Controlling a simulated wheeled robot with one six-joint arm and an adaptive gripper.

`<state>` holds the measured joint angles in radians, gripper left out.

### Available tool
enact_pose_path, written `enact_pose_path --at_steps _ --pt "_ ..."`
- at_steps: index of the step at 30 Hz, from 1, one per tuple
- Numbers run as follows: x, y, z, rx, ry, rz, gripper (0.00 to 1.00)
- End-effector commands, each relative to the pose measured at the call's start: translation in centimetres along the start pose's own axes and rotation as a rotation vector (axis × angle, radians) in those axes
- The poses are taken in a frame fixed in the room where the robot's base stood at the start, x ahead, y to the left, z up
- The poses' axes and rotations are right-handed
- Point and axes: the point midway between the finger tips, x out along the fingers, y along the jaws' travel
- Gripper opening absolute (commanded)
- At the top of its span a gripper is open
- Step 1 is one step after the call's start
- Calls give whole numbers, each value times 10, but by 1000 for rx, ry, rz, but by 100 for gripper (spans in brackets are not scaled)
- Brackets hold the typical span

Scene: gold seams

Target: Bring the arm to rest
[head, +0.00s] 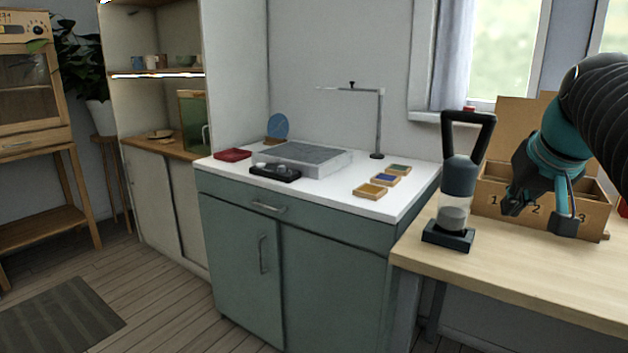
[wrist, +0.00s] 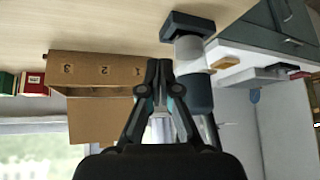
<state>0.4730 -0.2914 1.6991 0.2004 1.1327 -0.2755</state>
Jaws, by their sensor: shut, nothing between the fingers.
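My gripper (head: 540,208) is at the right of the head view, in front of the numbered cardboard box and above the wooden table. My dark ribbed arm reaches in from the upper right edge. In the wrist view my gripper (wrist: 159,68) has its two fingertips close together, with nothing between them. The wrist view is upside down, with the table at the top. The fingers overlap the box's end near the number 1 there; I cannot tell how far apart they are.
The cardboard box (head: 485,209) stands on the wooden table (head: 520,285). A handled lamp-like device (head: 459,175) stands left of my gripper. The teal cabinet (head: 330,290) carries small coloured trays (head: 372,190) and a grey slab (head: 300,156). The table's front is clear.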

Motion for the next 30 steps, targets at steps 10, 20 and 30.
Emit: enact_pose_path --at_steps 10,20,30 --pt "72 -53 162 49 -121 21 0" --pt "91 -92 282 -133 -186 -35 0" --pt "79 -105 283 -187 -145 -72 0"
